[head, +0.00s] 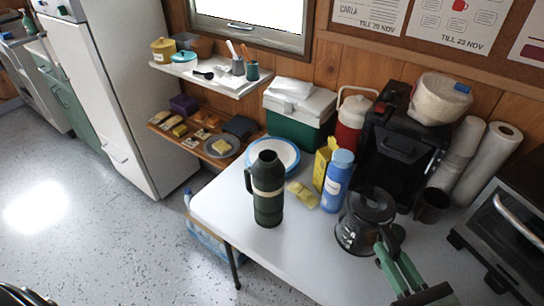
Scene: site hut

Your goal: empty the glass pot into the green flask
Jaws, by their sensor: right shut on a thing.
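The glass pot (352,236) has a dark lid and handle and is in front of the black coffee maker, over the right part of the white table. It looks about upright; I cannot tell whether it touches the table. My right gripper (385,246) comes from the bottom right and is shut on the pot, at its handle side. The handle is partly hidden by the fingers. The green flask (267,196) stands upright near the table's left edge, left of the pot, with its handle to the left. My left gripper is not in view.
A blue bottle (337,181), a yellow box (322,164) and a yellow packet (302,195) stand or lie between flask and pot. A blue-rimmed plate (289,150) is behind the flask. A toaster oven (508,232) is at the right. The front of the table (300,250) is clear.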

